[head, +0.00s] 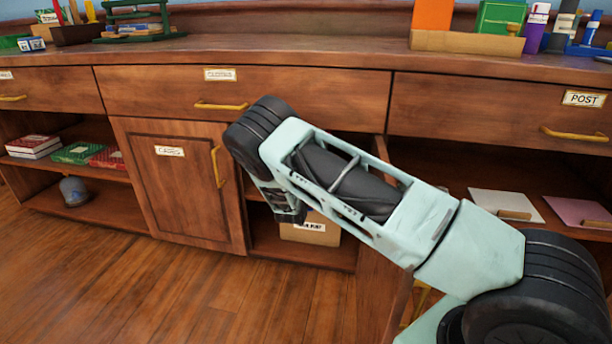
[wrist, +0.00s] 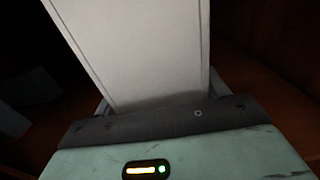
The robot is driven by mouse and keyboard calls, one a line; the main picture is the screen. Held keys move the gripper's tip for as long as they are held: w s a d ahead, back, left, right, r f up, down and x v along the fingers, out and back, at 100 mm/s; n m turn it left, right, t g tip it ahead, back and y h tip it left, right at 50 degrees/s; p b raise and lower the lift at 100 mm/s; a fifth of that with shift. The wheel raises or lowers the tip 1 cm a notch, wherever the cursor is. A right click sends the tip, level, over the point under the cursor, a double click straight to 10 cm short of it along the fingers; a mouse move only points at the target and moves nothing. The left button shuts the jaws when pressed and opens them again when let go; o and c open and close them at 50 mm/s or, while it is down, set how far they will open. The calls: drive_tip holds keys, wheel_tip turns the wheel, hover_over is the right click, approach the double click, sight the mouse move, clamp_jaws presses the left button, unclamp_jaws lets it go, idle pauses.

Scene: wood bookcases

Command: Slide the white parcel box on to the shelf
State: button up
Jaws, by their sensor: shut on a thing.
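The white parcel box (wrist: 145,45) fills the middle of the wrist view as a pale, flat-sided block stretching away from my gripper (wrist: 158,98). My gripper is shut on its near end, with a jaw at each side. In the head view my arm reaches into the open middle compartment of the wood bookcase, and the arm hides the box there. The wrist view is dark, so I cannot tell whether the box touches the shelf.
A tan labelled carton (head: 310,236) stands on the compartment floor below my wrist. The cupboard door (head: 180,190) is just left. Paper sheets (head: 508,205) lie on the right-hand shelf. The wooden floor in front is clear.

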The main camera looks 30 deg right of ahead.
drive_tip(key=shift+w+d+r, duration=0.1)
drive_tip(key=shift+w+d, duration=0.05)
drive_tip(key=o, duration=1.3)
drive_tip(key=p+v, duration=0.6)
drive_tip(key=v, duration=1.1)
